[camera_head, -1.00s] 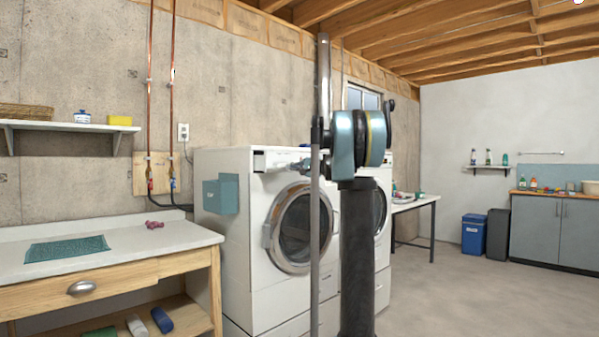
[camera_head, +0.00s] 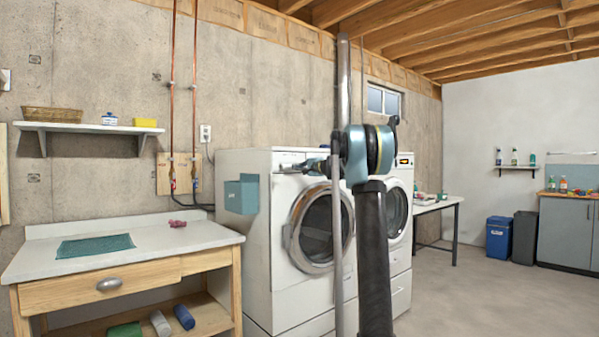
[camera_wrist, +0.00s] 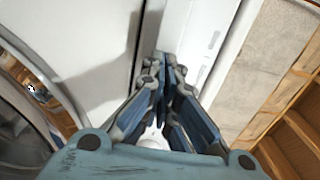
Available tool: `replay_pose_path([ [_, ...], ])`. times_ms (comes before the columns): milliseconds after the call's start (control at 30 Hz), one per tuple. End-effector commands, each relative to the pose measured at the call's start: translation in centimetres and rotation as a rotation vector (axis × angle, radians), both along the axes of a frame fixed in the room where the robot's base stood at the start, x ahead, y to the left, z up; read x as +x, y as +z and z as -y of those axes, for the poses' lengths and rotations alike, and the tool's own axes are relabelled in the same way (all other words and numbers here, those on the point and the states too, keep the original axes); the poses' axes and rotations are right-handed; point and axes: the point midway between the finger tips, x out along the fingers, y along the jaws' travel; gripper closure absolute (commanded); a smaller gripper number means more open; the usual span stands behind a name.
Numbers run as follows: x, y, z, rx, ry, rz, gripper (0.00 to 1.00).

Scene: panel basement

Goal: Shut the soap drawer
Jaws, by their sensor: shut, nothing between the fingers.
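The white washer (camera_head: 262,250) with a round glass door stands left of a second machine in the head view. The soap drawer (camera_head: 288,158) is at the top left of its front, above the door. My gripper (camera_head: 306,166) is in front of this drawer area, partly hidden by my own arm. In the wrist view my gripper (camera_wrist: 162,62) has its fingers together and empty, with the tips close to the white washer front (camera_wrist: 95,40). I cannot tell whether they touch it. How far the drawer stands out is unclear.
A workbench (camera_head: 205,236) with a teal mat (camera_head: 95,247) stands to the left. The second machine (camera_head: 401,215) is close on the right. The floor (camera_head: 470,300) on the right is clear.

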Motion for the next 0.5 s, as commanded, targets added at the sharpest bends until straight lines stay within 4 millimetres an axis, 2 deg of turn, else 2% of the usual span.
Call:
replay_pose_path([
  [267,0.0,0.1,0.0,0.004,0.000,0.000,1.00],
  [500,-2.0,0.1,1.7,0.002,0.001,0.001,1.00],
])
